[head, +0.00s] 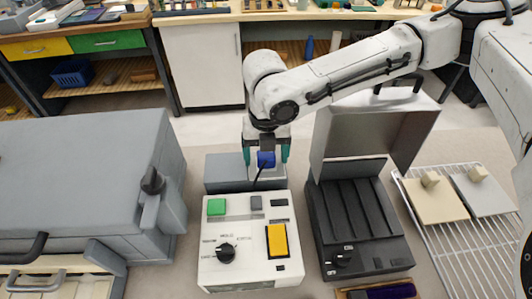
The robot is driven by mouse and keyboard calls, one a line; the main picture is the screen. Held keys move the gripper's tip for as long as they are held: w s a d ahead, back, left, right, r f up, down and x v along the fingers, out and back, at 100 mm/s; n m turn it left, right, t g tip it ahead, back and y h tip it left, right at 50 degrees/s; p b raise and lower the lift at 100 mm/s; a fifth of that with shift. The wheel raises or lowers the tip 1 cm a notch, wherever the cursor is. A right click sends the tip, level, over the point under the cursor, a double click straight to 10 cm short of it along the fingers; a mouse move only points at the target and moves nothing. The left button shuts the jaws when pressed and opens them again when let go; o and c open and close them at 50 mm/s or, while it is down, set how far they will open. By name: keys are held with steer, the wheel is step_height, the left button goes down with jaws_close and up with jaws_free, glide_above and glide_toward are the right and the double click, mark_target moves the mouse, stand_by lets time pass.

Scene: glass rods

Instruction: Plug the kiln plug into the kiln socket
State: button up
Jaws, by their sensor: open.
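A blue plug (266,159) with a dark cable is in the middle of the head view, just behind the white control box (212,240). My gripper (266,163) points down over it, with one teal finger on each side of the plug. The jaws are open, and the plug shows between them. A low grey box (225,172) stands behind the control box, next to the plug. I cannot tell whether the plug touches it or sits in a socket. The socket opening is not visible, and my gripper hides part of this area.
A large grey kiln-like box (70,175) fills the left. A black unit (350,215) with its grey lid (372,130) raised stands close to the right of my gripper. A wire rack (455,235) with two plates is farther right. A workbench (350,15) runs along the back.

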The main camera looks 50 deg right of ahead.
step_height(320, 180, up, 11)
steer(key=shift+f, duration=0.2)
stand_by(0.8)
